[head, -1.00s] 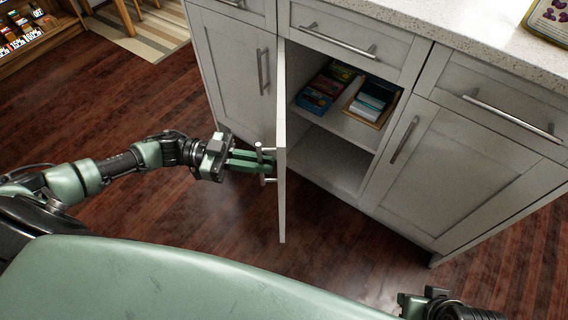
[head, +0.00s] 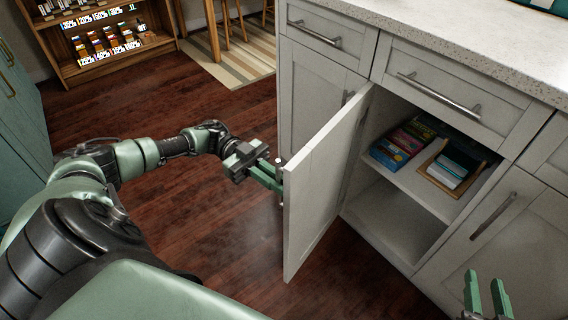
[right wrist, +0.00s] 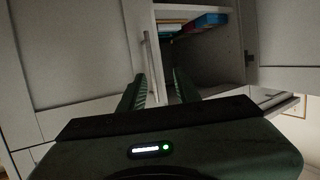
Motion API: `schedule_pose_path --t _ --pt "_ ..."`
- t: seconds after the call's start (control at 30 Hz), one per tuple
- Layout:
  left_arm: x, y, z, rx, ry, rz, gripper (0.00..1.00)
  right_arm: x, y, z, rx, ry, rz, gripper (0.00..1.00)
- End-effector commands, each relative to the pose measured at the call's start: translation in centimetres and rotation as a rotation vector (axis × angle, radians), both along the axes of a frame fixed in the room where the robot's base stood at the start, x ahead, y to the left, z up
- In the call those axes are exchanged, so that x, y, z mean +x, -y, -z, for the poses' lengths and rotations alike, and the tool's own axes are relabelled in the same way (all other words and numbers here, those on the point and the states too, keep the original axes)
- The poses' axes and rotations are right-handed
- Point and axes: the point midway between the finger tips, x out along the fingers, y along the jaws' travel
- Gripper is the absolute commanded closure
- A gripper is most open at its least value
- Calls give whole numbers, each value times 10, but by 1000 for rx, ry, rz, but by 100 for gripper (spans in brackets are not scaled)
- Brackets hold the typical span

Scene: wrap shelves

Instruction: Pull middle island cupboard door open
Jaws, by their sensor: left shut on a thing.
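The middle island cupboard door (head: 322,187) stands wide open in the head view, hinged at its left side, with its inner face showing. My left gripper (head: 272,176) is at the free edge on the outer side, shut on the door handle (head: 279,162), which is mostly hidden by the fingers and the door edge. The cupboard's lower floor (head: 394,222) is bare, and its shelf (head: 418,187) bears several boxes and books. My right gripper (head: 487,296) is open and empty at the lower right, in front of the right cupboard door. Its spread fingers also show in the right wrist view (right wrist: 160,92).
Drawers with bar handles (head: 438,92) sit above the doors, under the pale countertop (head: 440,35). The right cupboard door (head: 515,235) is closed. Wooden floor (head: 215,215) is clear left of the open door. A lit shelf unit (head: 105,40) stands far left.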

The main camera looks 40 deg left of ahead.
Motion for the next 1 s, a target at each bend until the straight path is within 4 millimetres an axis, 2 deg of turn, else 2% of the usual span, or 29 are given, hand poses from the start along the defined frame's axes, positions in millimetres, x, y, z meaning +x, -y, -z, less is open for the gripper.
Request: schedule_pose_path --t 0.2,0.57,0.6,0.67,1.0 --pt "1 -4 2 3 -1 -1 100 4 -2 -10 13 52 -3 67" --pt "0 -4 2 4 -1 -1 100 4 -3 -11 14 57 -3 67" --pt "0 -4 2 4 -1 -1 81 4 -3 -11 14 56 -3 67" --pt "1 -4 2 3 -1 -1 68 4 -3 -10 14 56 -3 67" --pt "1 -6 1 2 0 -1 68 4 -2 -10 14 55 -3 67"
